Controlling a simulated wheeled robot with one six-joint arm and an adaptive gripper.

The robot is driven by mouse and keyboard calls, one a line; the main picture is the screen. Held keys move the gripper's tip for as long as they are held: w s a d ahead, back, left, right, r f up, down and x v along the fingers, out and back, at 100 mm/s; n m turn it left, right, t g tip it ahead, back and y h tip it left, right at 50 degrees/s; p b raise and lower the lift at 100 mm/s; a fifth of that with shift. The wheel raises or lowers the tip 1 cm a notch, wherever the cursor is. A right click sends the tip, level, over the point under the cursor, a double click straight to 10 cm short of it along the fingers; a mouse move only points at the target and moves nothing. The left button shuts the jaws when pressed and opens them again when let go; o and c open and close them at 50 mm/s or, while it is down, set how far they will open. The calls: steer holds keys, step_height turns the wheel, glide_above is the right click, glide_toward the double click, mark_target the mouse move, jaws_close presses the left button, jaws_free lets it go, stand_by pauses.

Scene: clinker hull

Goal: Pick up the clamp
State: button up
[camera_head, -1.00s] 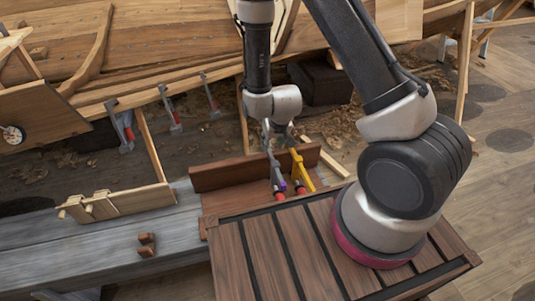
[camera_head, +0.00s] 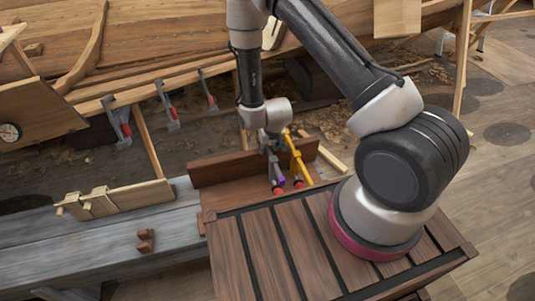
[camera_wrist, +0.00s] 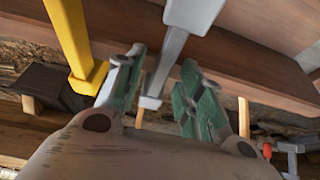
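A grey clamp with a red handle end (camera_head: 277,189) stands against the brown upright board, below my gripper. In the wrist view its grey bar (camera_wrist: 172,58) runs between my two green-padded fingers. My gripper (camera_wrist: 163,68) is open, with a finger on either side of the bar; it also shows in the head view (camera_head: 272,143). A yellow clamp (camera_head: 298,158) stands just to the right in the head view. In the wrist view the yellow clamp (camera_wrist: 75,45) is left of the fingers. Whether a finger touches the grey bar is hard to tell.
The brown board (camera_head: 220,169) rises behind the clamps. Several other clamps (camera_head: 117,122) hang along the planked hull (camera_head: 170,40) behind. Shavings litter the floor beneath the hull.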

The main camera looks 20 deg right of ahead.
steer(key=shift+f, duration=0.25)
stand_by(0.4)
jaws_close()
